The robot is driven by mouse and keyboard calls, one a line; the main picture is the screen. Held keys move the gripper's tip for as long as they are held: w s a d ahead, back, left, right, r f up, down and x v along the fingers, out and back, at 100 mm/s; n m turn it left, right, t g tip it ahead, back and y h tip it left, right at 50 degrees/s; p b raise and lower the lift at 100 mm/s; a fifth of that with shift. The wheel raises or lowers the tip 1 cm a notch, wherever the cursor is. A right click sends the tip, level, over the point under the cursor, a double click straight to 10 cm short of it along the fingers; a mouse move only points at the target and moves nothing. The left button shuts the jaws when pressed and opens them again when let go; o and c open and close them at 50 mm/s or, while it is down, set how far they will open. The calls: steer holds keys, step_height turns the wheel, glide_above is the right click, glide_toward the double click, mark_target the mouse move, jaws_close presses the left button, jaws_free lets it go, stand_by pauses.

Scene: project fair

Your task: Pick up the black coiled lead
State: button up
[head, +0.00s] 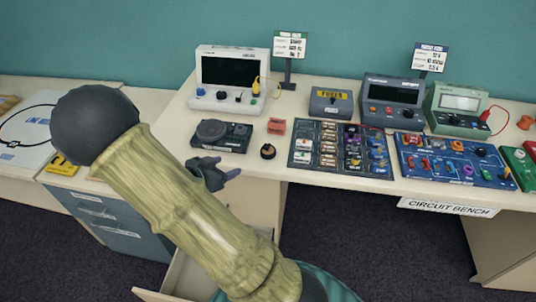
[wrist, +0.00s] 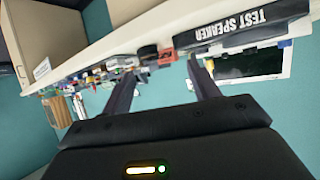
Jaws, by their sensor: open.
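I cannot pick out a black coiled lead for certain. A small round black thing (head: 267,151) with a tan top stands near the bench's front edge; it is too small to tell whether it is the lead. In the wrist view a small dark thing (wrist: 147,52) shows between the fingers, beside a red block. My gripper (head: 228,176) is open and empty, at the bench's front edge, left of the round black thing and in front of the test speaker box (head: 221,135). The gripper also shows in the wrist view (wrist: 160,65), fingers spread. My arm hides part of the bench and the drawers.
A red block (head: 276,126) and a tray of small parts (head: 340,148) lie close by. A white oscilloscope (head: 229,78), meters and a blue circuit board (head: 455,160) stand farther along. A drawer (head: 185,278) is pulled out below. A black loop lies on a white board (head: 22,130) at left.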

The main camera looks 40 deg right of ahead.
mark_target(263, 152)
steer(key=shift+s+d+r+m+g+h, duration=0.1)
steer(key=shift+s+d+m+g+h, duration=0.35)
steer(key=shift+s+m+g+h, duration=0.25)
steer(key=shift+s, duration=0.1)
steer(key=x, duration=1.2)
steer(key=shift+d, duration=0.1)
steer(key=shift+d, duration=0.3)
steer(key=x, duration=0.4)
steer(key=shift+d+r, duration=0.25)
steer(key=shift+d, duration=0.25)
